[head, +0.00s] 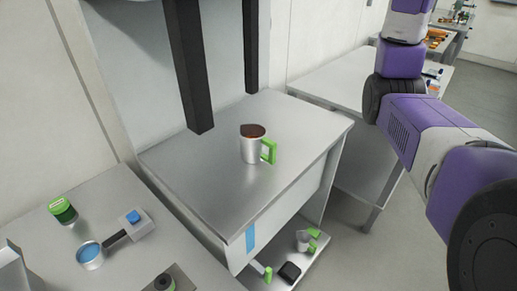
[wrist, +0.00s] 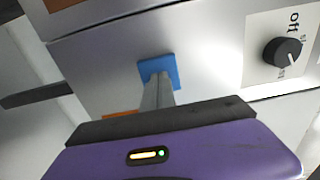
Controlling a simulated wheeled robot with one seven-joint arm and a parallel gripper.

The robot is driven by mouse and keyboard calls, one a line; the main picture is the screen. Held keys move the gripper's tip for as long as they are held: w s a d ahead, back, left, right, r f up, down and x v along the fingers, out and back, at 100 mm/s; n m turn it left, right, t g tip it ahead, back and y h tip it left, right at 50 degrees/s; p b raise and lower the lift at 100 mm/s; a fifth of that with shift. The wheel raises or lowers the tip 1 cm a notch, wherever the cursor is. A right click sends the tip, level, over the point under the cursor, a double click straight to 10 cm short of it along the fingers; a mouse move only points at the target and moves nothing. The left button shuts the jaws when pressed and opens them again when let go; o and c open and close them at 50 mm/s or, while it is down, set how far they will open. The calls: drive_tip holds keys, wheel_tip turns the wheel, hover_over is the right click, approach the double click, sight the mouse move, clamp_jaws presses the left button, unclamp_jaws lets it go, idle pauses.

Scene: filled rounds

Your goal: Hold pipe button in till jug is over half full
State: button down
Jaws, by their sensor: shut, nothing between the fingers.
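In the wrist view my gripper (wrist: 158,82) is shut and empty. Its fingertips are at a square blue button-like patch (wrist: 160,69) on a metal panel and cover part of it; I cannot tell whether they touch or press it. In the head view a metal jug (head: 251,150) with a green handle stands upright on the steel table, with dark brown at its top. I cannot tell whether that brown is a filling or a lid. My gripper is outside the head view. No flow from a pipe shows.
In the wrist view a black knob (wrist: 282,51) marked "Off" is right of the patch, and a dark bar (wrist: 35,93) is at left. In the head view a round vessel (head: 91,262) with blue inside, a grey box (head: 142,229) and a green-lidded jar (head: 63,211) are on the left table.

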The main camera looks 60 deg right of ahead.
drive_tip(key=v, duration=0.7)
drive_tip(key=shift+s, duration=0.2)
idle(0.6)
idle(0.5)
